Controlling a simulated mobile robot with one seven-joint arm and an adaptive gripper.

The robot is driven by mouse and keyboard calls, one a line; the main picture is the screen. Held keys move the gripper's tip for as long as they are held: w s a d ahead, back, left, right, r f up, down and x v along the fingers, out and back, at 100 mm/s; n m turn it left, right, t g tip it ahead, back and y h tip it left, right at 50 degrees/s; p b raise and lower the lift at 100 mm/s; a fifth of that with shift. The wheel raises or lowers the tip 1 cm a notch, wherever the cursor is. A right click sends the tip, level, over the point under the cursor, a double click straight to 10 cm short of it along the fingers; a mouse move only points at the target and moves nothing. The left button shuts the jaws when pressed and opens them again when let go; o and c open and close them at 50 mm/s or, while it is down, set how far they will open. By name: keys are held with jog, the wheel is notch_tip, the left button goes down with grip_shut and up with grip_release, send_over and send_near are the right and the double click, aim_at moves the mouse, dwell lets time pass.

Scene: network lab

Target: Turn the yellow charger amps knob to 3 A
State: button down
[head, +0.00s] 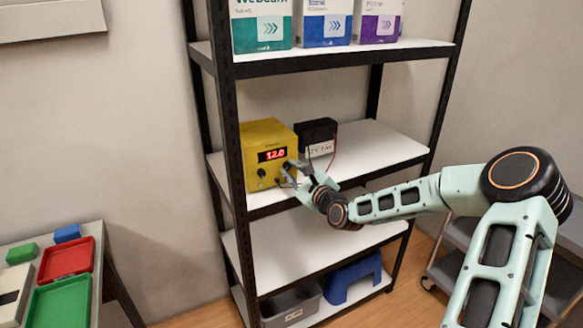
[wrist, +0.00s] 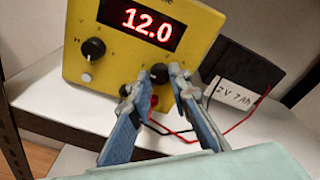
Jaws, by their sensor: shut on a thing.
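The yellow charger (head: 270,136) stands on the middle shelf in the head view, its red display reading 12.0. In the wrist view the charger (wrist: 110,68) fills the upper part. Its right-hand black knob (wrist: 159,73) sits between the fingertips of my gripper (wrist: 158,88), which is shut on it. The scale marks around this knob are too small and partly covered to read. In the head view my gripper (head: 291,172) reaches the charger's lower right front.
A black battery (head: 317,136) labelled 12 V 7 Ah stands right of the charger, with red and black leads (wrist: 190,136) running near my right finger. The black shelf upright (head: 232,150) is close on the left. Boxes (head: 322,24) stand above; the shelf's right side is clear.

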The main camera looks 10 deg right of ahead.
jog(key=shift+m, duration=0.4)
jog(key=c, duration=2.1)
grip_release()
jog(key=v, duration=1.2)
